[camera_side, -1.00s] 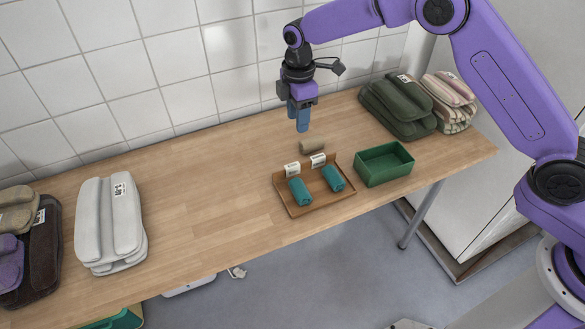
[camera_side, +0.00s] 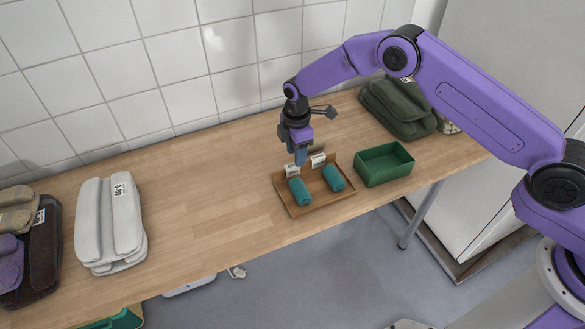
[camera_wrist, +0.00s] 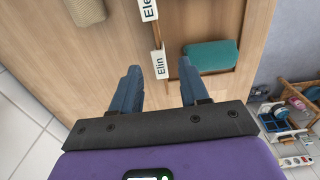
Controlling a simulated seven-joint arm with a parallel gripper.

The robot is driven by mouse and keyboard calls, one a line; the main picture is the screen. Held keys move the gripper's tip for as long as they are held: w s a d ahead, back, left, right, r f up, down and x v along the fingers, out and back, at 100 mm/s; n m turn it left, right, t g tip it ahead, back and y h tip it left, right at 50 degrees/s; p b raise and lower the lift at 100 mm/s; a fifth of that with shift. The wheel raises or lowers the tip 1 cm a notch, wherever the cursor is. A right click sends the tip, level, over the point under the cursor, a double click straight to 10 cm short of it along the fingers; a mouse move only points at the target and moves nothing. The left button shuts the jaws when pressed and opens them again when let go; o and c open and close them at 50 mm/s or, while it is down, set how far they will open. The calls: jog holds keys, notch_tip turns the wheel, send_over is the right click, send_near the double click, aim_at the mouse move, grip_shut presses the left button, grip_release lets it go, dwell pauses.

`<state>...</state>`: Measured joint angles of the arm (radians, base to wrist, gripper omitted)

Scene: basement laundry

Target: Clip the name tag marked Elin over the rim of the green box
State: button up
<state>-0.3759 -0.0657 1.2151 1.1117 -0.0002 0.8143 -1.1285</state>
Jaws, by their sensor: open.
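The name tag marked Elin (camera_wrist: 160,64) is white with black letters and sits on the rim of a brown tray. In the side view it appears to be the left tag (camera_side: 291,171). My gripper (camera_side: 300,161) is just above the tray's back edge by this tag. In the wrist view its two blue fingers (camera_wrist: 158,72) are open, with the Elin tag showing between and beyond their tips; I cannot tell how close they are. The green box (camera_side: 384,164), open and empty-looking, stands right of the tray.
A second tag, partly reading "Ele" (camera_wrist: 149,9), sits on the same rim. The tray (camera_side: 305,209) holds teal rolls (camera_side: 333,178). A beige roll (camera_side: 317,147) lies behind, partly hidden. Dark green folded textiles (camera_side: 398,108) stand behind the box. The table's middle left is clear.

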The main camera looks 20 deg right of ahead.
aim_at(292, 169)
jog(key=shift+a+f, duration=0.15)
jog(key=shift+f, duration=2.55)
grip_shut()
